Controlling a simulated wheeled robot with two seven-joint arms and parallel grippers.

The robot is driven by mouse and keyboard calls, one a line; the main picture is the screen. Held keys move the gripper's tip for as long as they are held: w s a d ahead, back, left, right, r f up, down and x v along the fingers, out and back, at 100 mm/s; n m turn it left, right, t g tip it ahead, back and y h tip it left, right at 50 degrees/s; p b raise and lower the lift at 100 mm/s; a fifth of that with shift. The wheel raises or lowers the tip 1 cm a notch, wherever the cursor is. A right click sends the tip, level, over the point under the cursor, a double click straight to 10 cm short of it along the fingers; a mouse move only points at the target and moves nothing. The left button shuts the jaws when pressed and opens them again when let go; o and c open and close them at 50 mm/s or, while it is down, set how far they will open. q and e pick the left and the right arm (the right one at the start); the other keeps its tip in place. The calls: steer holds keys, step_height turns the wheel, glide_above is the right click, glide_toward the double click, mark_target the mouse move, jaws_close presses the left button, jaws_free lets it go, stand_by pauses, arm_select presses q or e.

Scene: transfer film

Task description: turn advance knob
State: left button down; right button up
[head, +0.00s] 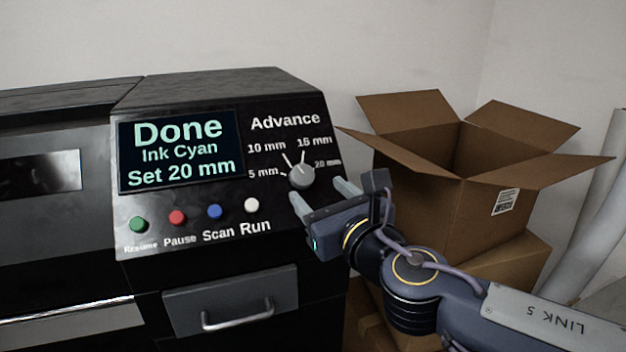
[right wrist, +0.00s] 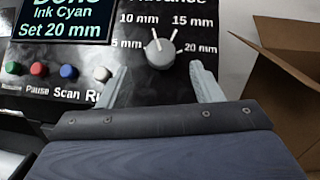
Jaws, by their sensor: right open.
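The grey round advance knob (head: 302,177) sits on the black slanted panel under the word "Advance", with marks for 5, 10, 15 and 20 mm around it. Its pointer is too small to read surely. The screen (head: 180,150) reads "Done", "Ink Cyan", "Set 20 mm". My right gripper (head: 318,190) is open and empty, just in front of and slightly below the knob. In the right wrist view the knob (right wrist: 161,54) shows beyond and between the two fingertips (right wrist: 160,72), apart from them. My left gripper is not in view.
Green, red, blue and white buttons (head: 251,205) line the panel left of the gripper. A drawer with a metal handle (head: 238,318) is below. An open cardboard box (head: 440,190) stands on other boxes to the right, behind my right arm.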

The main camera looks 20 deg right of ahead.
mark_target(305, 178)
steer(key=w, duration=0.4)
steer(key=w+a, duration=0.1)
steer(key=w, duration=0.1)
steer(key=shift+w+b, duration=0.15)
steer(key=shift+b, duration=0.15)
steer(key=shift+d, duration=0.1)
steer(key=shift+c, duration=0.2)
steer(key=c, duration=0.9)
